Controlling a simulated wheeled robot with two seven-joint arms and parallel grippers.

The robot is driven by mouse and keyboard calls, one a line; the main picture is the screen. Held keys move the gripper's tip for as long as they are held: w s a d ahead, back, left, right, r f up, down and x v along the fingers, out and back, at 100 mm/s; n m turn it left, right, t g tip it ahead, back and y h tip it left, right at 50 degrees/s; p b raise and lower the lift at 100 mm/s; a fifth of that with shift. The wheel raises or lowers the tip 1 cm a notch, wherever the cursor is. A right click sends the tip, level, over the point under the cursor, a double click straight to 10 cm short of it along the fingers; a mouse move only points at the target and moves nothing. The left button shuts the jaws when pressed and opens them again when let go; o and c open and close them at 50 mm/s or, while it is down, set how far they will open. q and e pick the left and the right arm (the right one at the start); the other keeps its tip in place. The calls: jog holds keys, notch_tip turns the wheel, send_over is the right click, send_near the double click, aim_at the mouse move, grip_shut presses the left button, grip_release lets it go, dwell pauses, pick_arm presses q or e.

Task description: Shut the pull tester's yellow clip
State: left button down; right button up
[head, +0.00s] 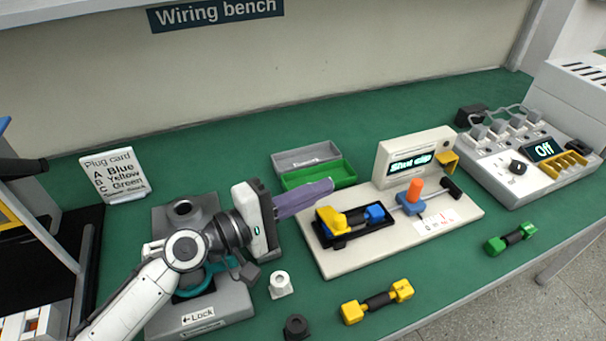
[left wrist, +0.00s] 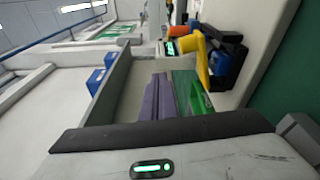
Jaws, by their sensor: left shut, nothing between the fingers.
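The pull tester (head: 330,267) is a pale board with a display (head: 411,161) reading "Shut clip". Its yellow clip (head: 332,221) sits on a black holder at the board's left end, beside a blue block (head: 375,213). In the left wrist view the yellow clip (left wrist: 203,62) looks tilted up from the black holder. My left gripper (head: 328,186) has purple fingers, shut and empty, pointing right just behind and above the clip, apart from it. The fingers also show in the left wrist view (left wrist: 160,82). My right gripper is not in view.
Grey and green trays (head: 325,177) lie behind the fingers. An orange-topped blue slider (head: 412,200) stands on the tester. A yellow-ended plug lead (head: 376,301) and a green one (head: 511,238) lie in front. A supply box reading "Off" (head: 530,160) stands right. Grey lock fixture (head: 205,318) lies under my arm.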

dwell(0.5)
pick_arm(q)
jog(key=shift+r, duration=0.2)
notch_tip(320, 180, up, 10)
jog(key=p, duration=0.4)
jog(key=shift+s+f, duration=0.15)
jog(key=shift+f, duration=0.1)
